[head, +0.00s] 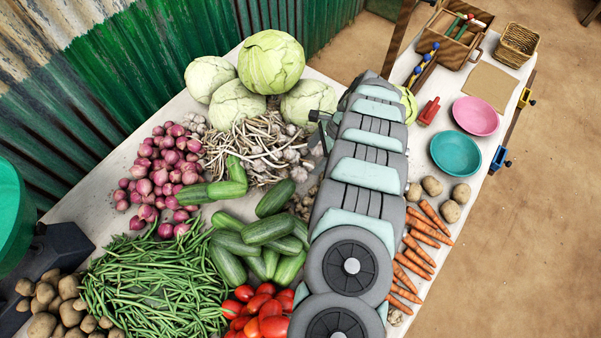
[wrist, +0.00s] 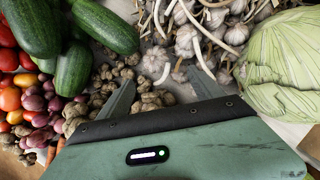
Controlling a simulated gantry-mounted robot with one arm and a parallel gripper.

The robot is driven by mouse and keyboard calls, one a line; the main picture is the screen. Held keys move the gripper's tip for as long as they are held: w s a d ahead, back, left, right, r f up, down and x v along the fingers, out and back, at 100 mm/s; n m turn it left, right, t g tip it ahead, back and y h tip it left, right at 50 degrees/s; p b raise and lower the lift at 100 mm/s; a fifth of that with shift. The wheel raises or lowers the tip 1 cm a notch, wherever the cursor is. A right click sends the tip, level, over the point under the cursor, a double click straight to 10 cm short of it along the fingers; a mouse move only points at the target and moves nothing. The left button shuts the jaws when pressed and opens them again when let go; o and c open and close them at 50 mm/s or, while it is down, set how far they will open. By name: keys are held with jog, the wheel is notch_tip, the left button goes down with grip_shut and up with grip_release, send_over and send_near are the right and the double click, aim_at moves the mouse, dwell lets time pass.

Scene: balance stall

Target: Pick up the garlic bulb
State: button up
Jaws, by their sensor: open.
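Several white garlic bulbs with long stalks lie in a heap (head: 262,145) in the head view, between the cabbages, the shallots and my arm. In the wrist view, one garlic bulb (wrist: 155,62) lies just beyond the gap between my fingers, at the near edge of the heap. Other bulbs (wrist: 188,40) lie further up. My gripper (wrist: 162,82) is open, its two grey fingers apart, with no bulb held between them. Whether the fingers touch anything cannot be told. In the head view my arm hides most of the gripper and part of the heap.
A cabbage (wrist: 287,65) is close at right in the wrist view. Cucumbers (wrist: 105,25) lie at upper left, with small brown knobbly produce (wrist: 128,76) around the fingers. Red shallots (head: 160,170), green beans (head: 150,285) and tomatoes (head: 262,312) crowd the table in the head view.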

aim_at(303, 171)
jog(key=x, duration=0.4)
jog(key=shift+a+f, duration=0.15)
jog(key=shift+f, duration=0.1)
jog(key=x, duration=0.2)
jog(key=s+x, duration=0.1)
jog(key=x, duration=0.1)
jog(key=shift+a, duration=0.25)
jog(key=shift+a+f, duration=0.2)
jog(key=shift+f, duration=0.25)
jog(key=shift+c, duration=0.3)
jog(key=c, duration=1.4)
jog(key=shift+r, duration=0.25)
